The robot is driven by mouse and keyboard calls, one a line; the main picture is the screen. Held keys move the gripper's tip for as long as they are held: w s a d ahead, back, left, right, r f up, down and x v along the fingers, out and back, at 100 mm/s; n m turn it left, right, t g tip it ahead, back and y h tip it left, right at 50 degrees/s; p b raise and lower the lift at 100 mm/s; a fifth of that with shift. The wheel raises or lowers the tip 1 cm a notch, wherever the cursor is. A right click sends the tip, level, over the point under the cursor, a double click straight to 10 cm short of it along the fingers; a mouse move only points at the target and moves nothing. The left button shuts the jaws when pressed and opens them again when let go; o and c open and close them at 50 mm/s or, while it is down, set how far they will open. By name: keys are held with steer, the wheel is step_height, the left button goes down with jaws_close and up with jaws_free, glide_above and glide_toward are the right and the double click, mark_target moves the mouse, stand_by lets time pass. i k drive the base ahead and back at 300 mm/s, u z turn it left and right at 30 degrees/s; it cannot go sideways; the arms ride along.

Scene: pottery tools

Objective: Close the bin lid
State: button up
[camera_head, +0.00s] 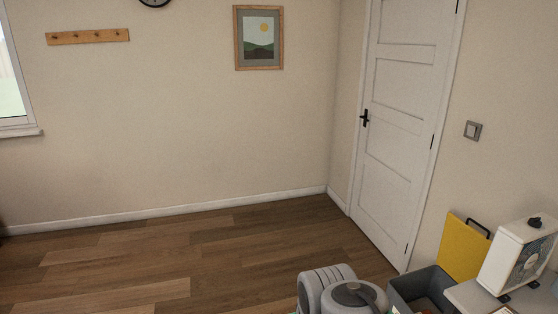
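A dark grey bin (402,297) stands at the lower right, with its front side partly hidden by my arm and cut off by the bottom edge. Its yellow lid (462,247) is raised open and leans back toward the wall. A dark handle (479,227) shows at the lid's upper right edge. Something brownish lies inside the bin, too little seen to name. Pale grey links of my arm show at the bottom, just left of the bin. My gripper is not in view.
A white fan (520,255) stands on a light surface (474,296) right of the bin, close to the lid. A closed white door (398,130) is behind. The wooden floor (200,265) to the left is clear.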

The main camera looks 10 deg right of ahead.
mark_target(463, 250)
steer(key=z, duration=0.65)
steer(key=i, duration=2.2)
steer(key=z, duration=0.85)
steer(key=i, duration=0.55)
steer(key=z, duration=0.1)
